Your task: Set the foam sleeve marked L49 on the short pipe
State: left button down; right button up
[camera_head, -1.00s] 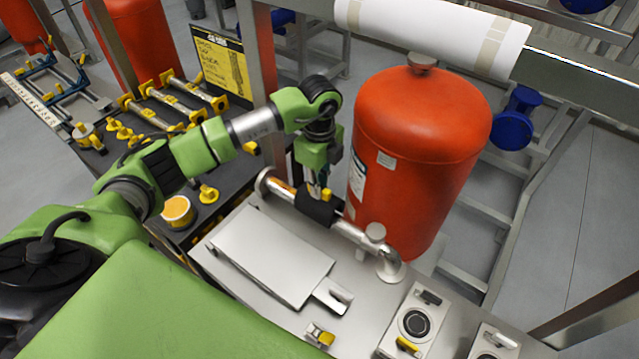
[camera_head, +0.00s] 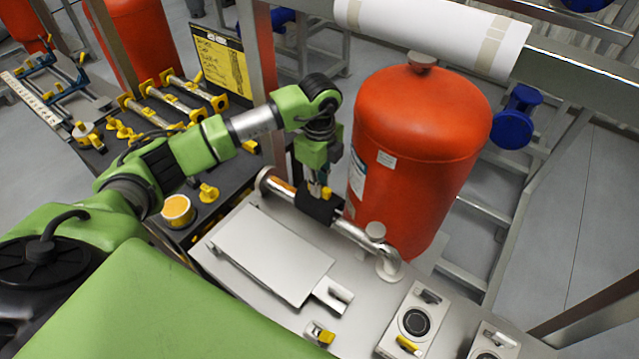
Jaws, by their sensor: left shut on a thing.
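The short pipe (camera_head: 350,232) is a bright metal pipe with a flange at its left end and an elbow at its right end, above a metal bench. A black foam sleeve (camera_head: 314,207) sits at the pipe's middle, in line with it; I cannot read its mark or tell whether it fully wraps the pipe. My left gripper (camera_head: 322,188) comes down from above and is shut at the sleeve, partly hidden by its own wrist. A small yellow piece shows beside the fingers. My right gripper is not in view.
A large orange tank (camera_head: 420,150) stands close behind the pipe. A flat grey plate (camera_head: 270,254) lies on the bench in front. Switch boxes (camera_head: 412,325) stand at the bench's right. A dark table (camera_head: 160,160) at left holds yellow-ended parts and a yellow tub (camera_head: 178,211).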

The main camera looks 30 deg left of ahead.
pick_arm(q)
jog(key=shift+f, duration=0.2)
jog(key=shift+f+b, duration=0.75)
jog(key=shift+f, duration=0.1)
jog(key=shift+f, duration=0.3)
dwell(0.3)
jog(key=shift+f+b, duration=0.4)
jog(key=shift+b, duration=0.1)
jog(key=shift+f, duration=0.4)
dwell(0.4)
jog(key=c, duration=2)
grip_release()
jog(key=shift+o, duration=0.2)
jog(key=shift+c, duration=0.9)
